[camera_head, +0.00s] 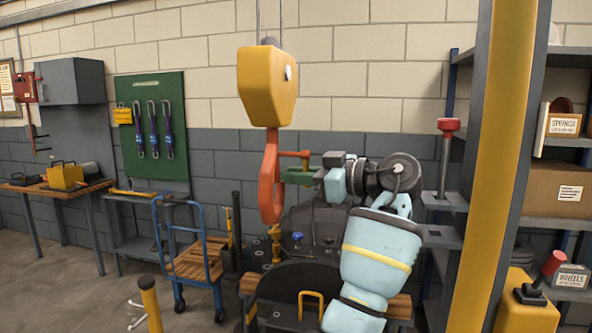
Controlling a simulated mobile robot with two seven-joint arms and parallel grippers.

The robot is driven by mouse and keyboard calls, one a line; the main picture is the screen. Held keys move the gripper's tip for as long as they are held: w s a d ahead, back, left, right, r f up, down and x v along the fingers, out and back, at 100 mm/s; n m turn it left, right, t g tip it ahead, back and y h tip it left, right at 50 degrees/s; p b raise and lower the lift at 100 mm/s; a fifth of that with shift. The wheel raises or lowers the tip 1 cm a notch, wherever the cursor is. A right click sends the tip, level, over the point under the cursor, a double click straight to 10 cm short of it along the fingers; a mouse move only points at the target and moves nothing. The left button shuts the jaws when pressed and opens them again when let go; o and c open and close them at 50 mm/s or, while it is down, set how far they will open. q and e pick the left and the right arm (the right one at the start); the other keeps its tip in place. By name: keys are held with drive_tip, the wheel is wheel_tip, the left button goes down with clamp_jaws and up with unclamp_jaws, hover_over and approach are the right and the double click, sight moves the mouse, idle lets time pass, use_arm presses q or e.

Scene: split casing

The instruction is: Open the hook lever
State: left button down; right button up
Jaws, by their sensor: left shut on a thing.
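An orange-red hook (270,185) hangs below a yellow hoist block (266,85). A short orange lever (290,154) sticks out from the hook's right side, and its outer end turns down. My left gripper (306,171) is to the right of the hook, shut on the lever's outer end. Its greenish fingers reach toward the hook and cover part of the lever's end. The exact contact is small and partly hidden. A brass-coloured fitting and chain (277,245) show under the hook. My right gripper does not show.
A dark machine casing (315,225) stands below and behind my left arm. A blue cart (195,262) stands to its left. A yellow post (500,150) and shelves (565,222) close off the right. Floor is free at the lower left.

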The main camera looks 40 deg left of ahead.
use_arm(q)
drive_tip(key=shift+s+d+r+m+g+h+p, duration=0.15)
drive_tip(key=shift+s+d+m+h, duration=0.2)
drive_tip(key=shift+m, duration=0.8)
drive_tip(key=shift+s+d+f+m+g+h+p, duration=0.1)
drive_tip(key=shift+s+m+g+h, duration=0.3)
drive_tip(key=shift+m, duration=0.7)
drive_tip(key=shift+s+d+r+m+t+h+p, duration=0.2)
drive_tip(key=shift+s+m, duration=0.3)
drive_tip(key=shift+m, duration=0.65)
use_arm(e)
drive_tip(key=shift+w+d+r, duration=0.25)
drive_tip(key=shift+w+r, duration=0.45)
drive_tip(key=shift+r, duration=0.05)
use_arm(q)
drive_tip(key=shift+f, duration=0.1)
drive_tip(key=c, duration=1.5)
unclamp_jaws()
drive_tip(key=shift+d, duration=0.15)
